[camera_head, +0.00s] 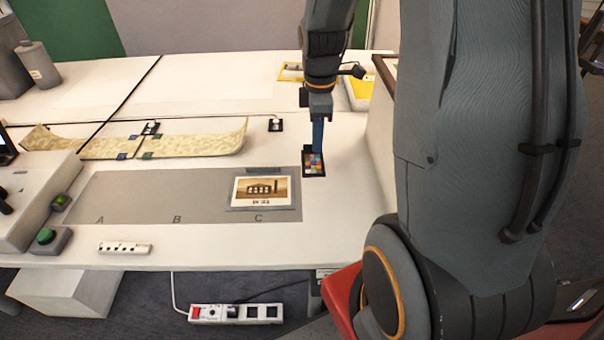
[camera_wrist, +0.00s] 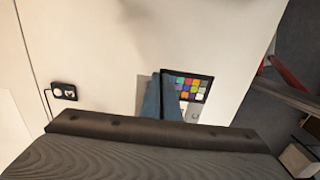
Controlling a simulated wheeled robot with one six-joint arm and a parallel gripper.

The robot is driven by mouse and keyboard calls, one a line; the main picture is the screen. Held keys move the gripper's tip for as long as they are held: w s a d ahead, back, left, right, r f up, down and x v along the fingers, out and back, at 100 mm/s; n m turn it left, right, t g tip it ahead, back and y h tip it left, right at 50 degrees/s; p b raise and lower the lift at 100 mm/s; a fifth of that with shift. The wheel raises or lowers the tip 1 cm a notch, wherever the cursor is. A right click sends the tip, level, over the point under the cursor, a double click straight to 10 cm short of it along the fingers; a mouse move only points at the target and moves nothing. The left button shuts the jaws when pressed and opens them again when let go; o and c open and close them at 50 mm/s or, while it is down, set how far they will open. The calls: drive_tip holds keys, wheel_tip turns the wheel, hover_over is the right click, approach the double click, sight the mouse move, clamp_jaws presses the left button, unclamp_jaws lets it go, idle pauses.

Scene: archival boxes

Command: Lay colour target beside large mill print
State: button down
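The colour target (camera_head: 314,168), a black-edged card with coloured squares, appears flat at table level just right of the grey mat (camera_head: 150,190). The mill print (camera_head: 260,187), a sepia building picture with a white border, lies on the mat above the letter C, to the target's left. My gripper (camera_head: 318,146) points down with its blue fingertips at the target's far part. In the wrist view the target (camera_wrist: 190,86) shows beside the blue fingers (camera_wrist: 162,100), which hide part of it. Neither view shows clearly whether the fingers grip it.
A long yellowish patterned sheet (camera_head: 190,139) lies behind the mat with small dark weights on it. A small black item (camera_head: 275,124) is nearby. A white switch strip (camera_head: 124,248) sits at the front edge. A green button box (camera_head: 47,238) stands left. Yellow-edged items (camera_head: 359,92) lie behind my arm.

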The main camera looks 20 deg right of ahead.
drive_tip(key=shift+w+f+p, duration=0.15)
drive_tip(key=shift+f+p, duration=0.1)
drive_tip(key=shift+f, duration=2.25)
drive_tip(key=shift+w+f+p, duration=0.1)
drive_tip(key=shift+f+p, duration=0.15)
drive_tip(key=shift+f, duration=2.25)
drive_tip(key=shift+f, duration=0.1)
drive_tip(key=c, duration=2.1)
unclamp_jaws()
drive_tip(key=shift+o, duration=0.4)
